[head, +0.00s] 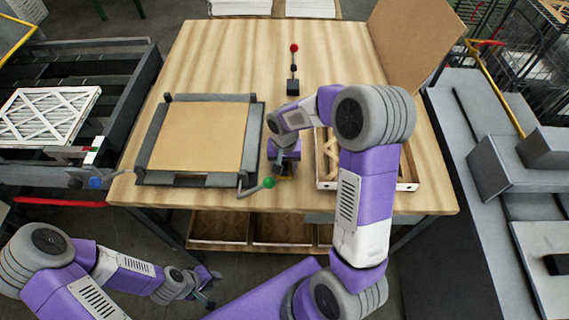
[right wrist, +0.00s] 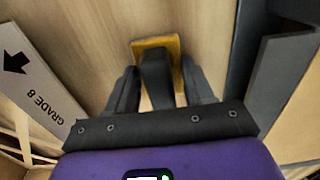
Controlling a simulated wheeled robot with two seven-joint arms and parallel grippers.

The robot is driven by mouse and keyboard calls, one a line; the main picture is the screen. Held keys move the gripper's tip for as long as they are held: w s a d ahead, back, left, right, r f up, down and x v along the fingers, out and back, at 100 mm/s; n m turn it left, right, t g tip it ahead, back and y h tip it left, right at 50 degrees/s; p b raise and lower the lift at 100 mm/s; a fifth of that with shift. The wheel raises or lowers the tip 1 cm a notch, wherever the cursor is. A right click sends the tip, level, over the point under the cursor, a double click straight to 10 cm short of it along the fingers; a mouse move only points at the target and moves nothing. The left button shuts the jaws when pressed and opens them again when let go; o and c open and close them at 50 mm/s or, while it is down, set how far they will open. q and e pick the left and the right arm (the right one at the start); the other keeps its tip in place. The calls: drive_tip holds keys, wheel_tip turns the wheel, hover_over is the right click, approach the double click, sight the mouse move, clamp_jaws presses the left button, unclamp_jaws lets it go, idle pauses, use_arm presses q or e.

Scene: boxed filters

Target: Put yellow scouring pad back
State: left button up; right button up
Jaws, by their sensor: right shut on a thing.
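The yellow scouring pad (right wrist: 173,43) has a dark grip block on top and is at the wooden tabletop in the right wrist view. Only a sliver of yellow (head: 284,178) shows in the head view, under my right gripper (head: 284,170). In the right wrist view my right gripper (right wrist: 160,90) has its fingers on both sides of the dark block and is shut on it. I cannot tell whether the pad touches the table. My left gripper (head: 207,288) hangs low in front of the table, away from the pad; its jaws are too small to read.
A dark clamping frame (head: 151,140) with a brown board stands left of my right gripper, its green-knobbed lever (head: 268,183) close by. An open box (head: 405,186) stands to the right, partly behind my arm. A red-knobbed lever (head: 294,65) stands behind. The tabletop's back left is clear.

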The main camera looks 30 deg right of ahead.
drive_tip(key=o, duration=1)
drive_tip(key=shift+r, duration=0.1)
drive_tip(key=shift+r+p, duration=0.3)
wheel_tip(320, 180, up, 12)
drive_tip(key=p, duration=0.1)
drive_tip(key=shift+f, duration=0.2)
drive_tip(key=shift+f, duration=0.1)
